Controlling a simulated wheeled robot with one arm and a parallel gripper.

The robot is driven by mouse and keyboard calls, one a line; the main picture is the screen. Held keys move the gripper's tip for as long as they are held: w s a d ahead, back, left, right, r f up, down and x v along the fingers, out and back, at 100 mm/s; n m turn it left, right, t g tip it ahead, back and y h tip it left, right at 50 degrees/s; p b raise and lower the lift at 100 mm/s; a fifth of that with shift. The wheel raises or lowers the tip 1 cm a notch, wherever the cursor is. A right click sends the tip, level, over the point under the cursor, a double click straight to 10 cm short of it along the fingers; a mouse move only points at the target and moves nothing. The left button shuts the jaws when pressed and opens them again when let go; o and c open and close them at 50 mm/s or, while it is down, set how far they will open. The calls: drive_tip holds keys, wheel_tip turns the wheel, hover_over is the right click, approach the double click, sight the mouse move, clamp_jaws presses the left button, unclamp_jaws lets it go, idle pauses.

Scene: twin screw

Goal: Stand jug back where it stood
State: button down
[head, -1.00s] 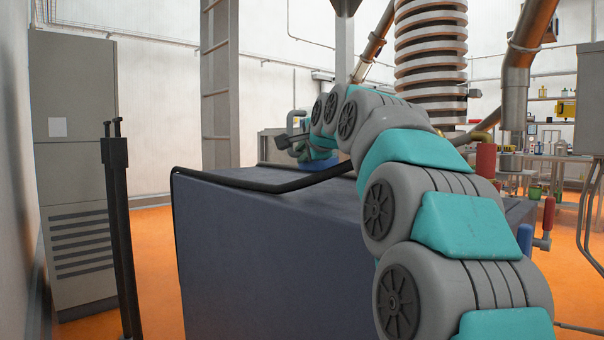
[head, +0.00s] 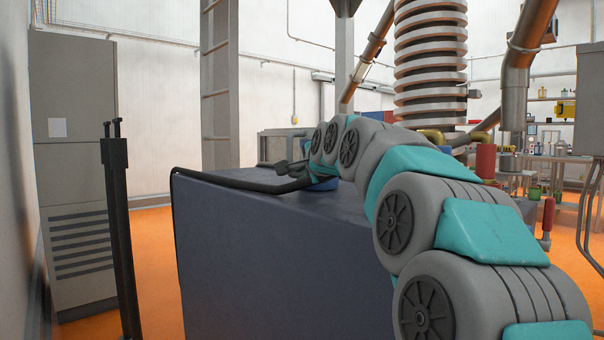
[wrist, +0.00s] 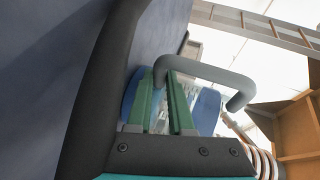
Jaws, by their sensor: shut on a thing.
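My gripper is shut on the grey handle (wrist: 205,75) of the jug. In the wrist view, its green fingers (wrist: 172,78) meet at one end of the handle. The jug's blue body (wrist: 207,108) shows behind the fingers, and more blue shows to their left. In the head view, a small blue part of the jug (head: 323,184) shows beneath my arm, low over the top of the dark blue block (head: 270,205). The rest is hidden by my arm and gripper. I cannot tell whether the jug touches the top.
A black post (head: 117,200) stands left of the block. A grey cabinet (head: 75,150) is farther left. The near part of the block's top is bare.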

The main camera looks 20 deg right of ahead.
drive_tip(key=c, duration=0.8)
unclamp_jaws()
drive_tip(key=shift+r, duration=0.15)
drive_tip(key=v, duration=1.2)
drive_tip(key=shift+b, duration=0.4)
